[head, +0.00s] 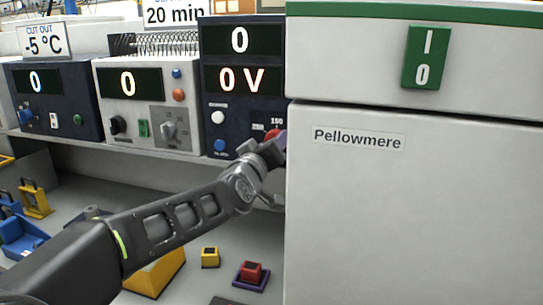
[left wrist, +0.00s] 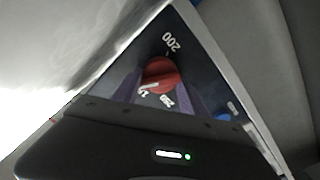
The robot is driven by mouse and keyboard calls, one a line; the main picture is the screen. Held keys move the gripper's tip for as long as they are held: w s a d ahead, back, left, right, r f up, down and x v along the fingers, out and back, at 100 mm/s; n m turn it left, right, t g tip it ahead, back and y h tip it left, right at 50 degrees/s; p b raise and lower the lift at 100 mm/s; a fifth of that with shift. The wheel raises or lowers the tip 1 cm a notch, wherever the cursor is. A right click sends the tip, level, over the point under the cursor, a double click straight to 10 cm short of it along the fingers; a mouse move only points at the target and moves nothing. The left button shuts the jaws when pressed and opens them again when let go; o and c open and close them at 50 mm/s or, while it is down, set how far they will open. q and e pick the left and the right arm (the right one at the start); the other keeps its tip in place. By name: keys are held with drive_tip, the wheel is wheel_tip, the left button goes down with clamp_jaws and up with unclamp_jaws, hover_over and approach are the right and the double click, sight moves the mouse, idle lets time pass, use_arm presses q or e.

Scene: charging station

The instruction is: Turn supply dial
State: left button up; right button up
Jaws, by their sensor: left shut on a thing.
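The supply dial is a red round knob with a white pointer mark, in the left wrist view (left wrist: 160,72). It sits on the dark blue power supply (head: 240,100), whose two displays read 0 and 0 V. "200" shows above the dial in the left wrist view. In the head view only a bit of the red dial (head: 271,134) shows behind my gripper. My left gripper (head: 270,143) is shut on the dial, one finger on each side of it. My right gripper is in neither view.
A large white cabinet (head: 415,220) labelled Pellowmere stands close to the right of my gripper. Two other units with displays reading 0 (head: 128,83) stand to the left. Below lie a red block on a purple base (head: 251,272) and a small yellow block (head: 210,257).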

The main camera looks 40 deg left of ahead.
use_arm(q)
drive_tip(key=shift+f+n+b, duration=0.1)
drive_tip(key=shift+n+b, duration=0.5)
drive_tip(key=shift+n, duration=0.7)
drive_tip(key=o, duration=1.4)
drive_tip(key=shift+c, duration=0.2)
drive_tip(key=v, duration=0.7)
drive_tip(key=shift+s+d+b, duration=0.15)
drive_tip(key=shift+s+b, duration=0.15)
drive_tip(key=shift+s, duration=0.05)
